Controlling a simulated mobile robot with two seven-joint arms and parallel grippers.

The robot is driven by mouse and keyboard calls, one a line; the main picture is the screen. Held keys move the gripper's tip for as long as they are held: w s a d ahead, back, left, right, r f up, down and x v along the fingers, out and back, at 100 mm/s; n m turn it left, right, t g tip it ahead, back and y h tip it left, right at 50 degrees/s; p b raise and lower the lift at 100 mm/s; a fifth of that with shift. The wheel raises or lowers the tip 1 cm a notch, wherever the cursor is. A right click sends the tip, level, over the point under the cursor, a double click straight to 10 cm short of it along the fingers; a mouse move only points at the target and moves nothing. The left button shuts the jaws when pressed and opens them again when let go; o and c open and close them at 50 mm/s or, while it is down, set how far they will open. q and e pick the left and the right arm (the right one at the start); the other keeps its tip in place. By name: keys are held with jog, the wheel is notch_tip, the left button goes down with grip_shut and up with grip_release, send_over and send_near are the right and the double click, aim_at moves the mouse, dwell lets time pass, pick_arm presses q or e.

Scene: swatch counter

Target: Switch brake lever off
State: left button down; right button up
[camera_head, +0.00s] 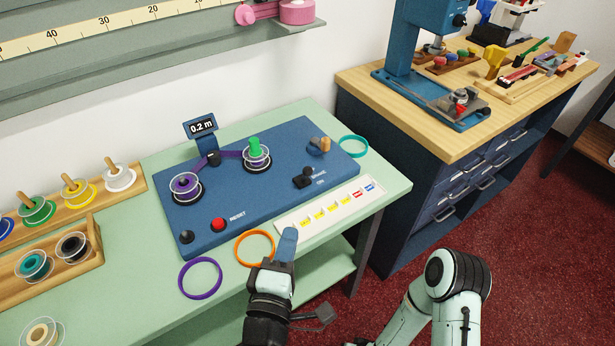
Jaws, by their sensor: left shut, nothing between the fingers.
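The brake lever (303,181) is a small black lever on the right part of the blue panel (225,200), beside small white lettering that seems to read BRAKE and ON. It is too small to tell its exact position. My left gripper (287,241) is at the front edge of the counter, below and left of the lever and apart from it. Its blue fingers are shut with nothing between them. My right arm shows at the lower right, but its gripper is not in view.
The panel carries two spools (186,188), a red button (218,225), a black knob (186,237) and a crank (321,145). A white strip (290,222) with coloured swatches lies in front. Orange (239,255), purple (182,287) and teal (342,150) rings lie around the panel.

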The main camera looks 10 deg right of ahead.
aim_at(307, 175)
pick_arm(q)
jog(key=shift+s+r, duration=0.25)
jog(key=shift+s, duration=0.05)
pick_arm(e)
jog(key=shift+s+r, duration=0.1)
pick_arm(q)
jog(key=shift+w, duration=0.1)
jog(key=b+x, duration=0.1)
jog(key=x, duration=1.3)
jog(key=shift+a, duration=0.1)
pick_arm(e)
jog(key=shift+s+d+f, duration=0.15)
jog(key=shift+s+f, duration=0.4)
jog(key=shift+f, duration=0.3)
